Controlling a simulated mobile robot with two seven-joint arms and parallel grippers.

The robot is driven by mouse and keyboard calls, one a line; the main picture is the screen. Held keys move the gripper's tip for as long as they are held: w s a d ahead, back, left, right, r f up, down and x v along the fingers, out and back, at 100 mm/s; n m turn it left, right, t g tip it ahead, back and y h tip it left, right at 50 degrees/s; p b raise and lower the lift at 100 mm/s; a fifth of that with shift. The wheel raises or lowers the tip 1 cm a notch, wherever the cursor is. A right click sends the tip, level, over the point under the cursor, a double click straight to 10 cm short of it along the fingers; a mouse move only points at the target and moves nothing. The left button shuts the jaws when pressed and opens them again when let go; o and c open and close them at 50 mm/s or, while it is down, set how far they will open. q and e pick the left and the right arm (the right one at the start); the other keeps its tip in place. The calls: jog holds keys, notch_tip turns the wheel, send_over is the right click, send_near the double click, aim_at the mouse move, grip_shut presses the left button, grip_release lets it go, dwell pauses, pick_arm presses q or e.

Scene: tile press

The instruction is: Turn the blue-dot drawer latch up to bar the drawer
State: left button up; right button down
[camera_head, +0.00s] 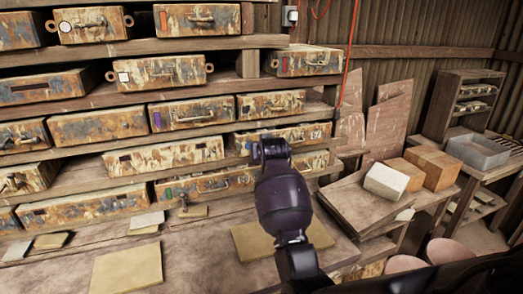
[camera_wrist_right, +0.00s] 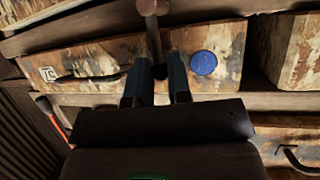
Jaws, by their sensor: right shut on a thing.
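The blue-dot drawer (camera_head: 303,134) is a rust-and-cream box on the middle right shelf in the head view. In the right wrist view, the drawer front (camera_wrist_right: 112,62) fills the top, with the round blue dot (camera_wrist_right: 204,64) right of my fingers. A rusty latch (camera_wrist_right: 153,32) with a round end runs across the drawer front, down between my fingers. My right gripper (camera_wrist_right: 157,88) is shut on this latch. In the head view my right gripper (camera_head: 270,148) hides the latch. My left gripper is not in view.
Other drawers with coloured marks fill the shelves, including a purple-marked drawer (camera_head: 193,111) to the left and a green-marked drawer (camera_head: 205,184) below. The workbench (camera_head: 200,230) holds flat tiles (camera_head: 127,268). A red cable (camera_head: 350,50) hangs on the right.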

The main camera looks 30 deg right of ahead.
dwell(0.3)
jog(key=c, duration=1.2)
grip_release()
jog(key=shift+d, duration=0.1)
jog(key=b+v, duration=0.1)
jog(key=v, duration=1)
jog(key=shift+w+d, duration=0.1)
